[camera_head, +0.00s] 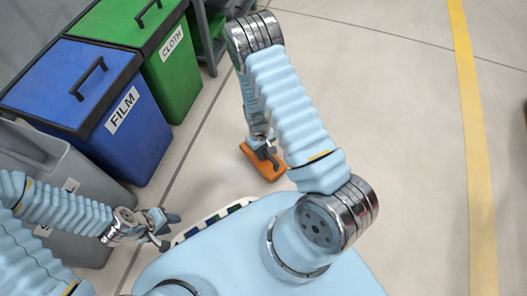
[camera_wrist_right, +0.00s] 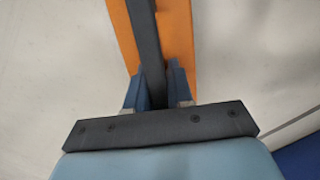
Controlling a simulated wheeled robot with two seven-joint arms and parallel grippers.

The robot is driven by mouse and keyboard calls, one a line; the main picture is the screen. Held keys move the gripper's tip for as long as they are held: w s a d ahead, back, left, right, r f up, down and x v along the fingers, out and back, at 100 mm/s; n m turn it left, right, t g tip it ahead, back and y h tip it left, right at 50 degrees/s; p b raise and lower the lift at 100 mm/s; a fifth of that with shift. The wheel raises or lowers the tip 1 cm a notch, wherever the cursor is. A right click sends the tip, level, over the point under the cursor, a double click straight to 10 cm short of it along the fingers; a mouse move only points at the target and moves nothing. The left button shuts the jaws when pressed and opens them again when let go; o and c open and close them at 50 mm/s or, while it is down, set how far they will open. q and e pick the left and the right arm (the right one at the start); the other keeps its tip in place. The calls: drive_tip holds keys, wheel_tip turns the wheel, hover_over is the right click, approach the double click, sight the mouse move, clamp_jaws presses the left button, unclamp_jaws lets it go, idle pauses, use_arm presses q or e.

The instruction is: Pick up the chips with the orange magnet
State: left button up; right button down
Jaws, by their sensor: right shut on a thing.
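The orange magnet (camera_head: 262,168) is a flat orange block with a dark handle, near the middle of the head view. My right gripper (camera_head: 265,148) is shut on its dark handle. In the right wrist view the handle runs between the blue fingers of the right gripper (camera_wrist_right: 160,88), and the orange block (camera_wrist_right: 178,40) shows behind it. I cannot tell whether the magnet touches the floor. My left gripper (camera_head: 172,230) is open and empty at the lower left, beside my base. No chips can be made out in either view.
A blue bin marked FILM (camera_head: 142,135), a green bin marked CLOTH (camera_head: 185,85) and a grey bin (camera_head: 95,185) stand along the left. A shelf (camera_head: 208,45) is behind them. A yellow line (camera_head: 475,130) runs down the right. The pale floor (camera_head: 400,120) between is clear.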

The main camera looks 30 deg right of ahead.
drive_tip(key=shift+f+b, duration=0.45)
drive_tip(key=shift+f, duration=0.05)
idle(0.6)
drive_tip(key=shift+d+f+h, duration=0.1)
drive_tip(key=shift+h, duration=0.2)
idle(0.5)
drive_tip(key=shift+f, duration=0.15)
idle(0.5)
wheel_tip(320, 180, up, 6)
drive_tip(key=p, duration=0.4)
drive_tip(key=shift+r+p, duration=2)
drive_tip(key=shift+r, duration=0.6)
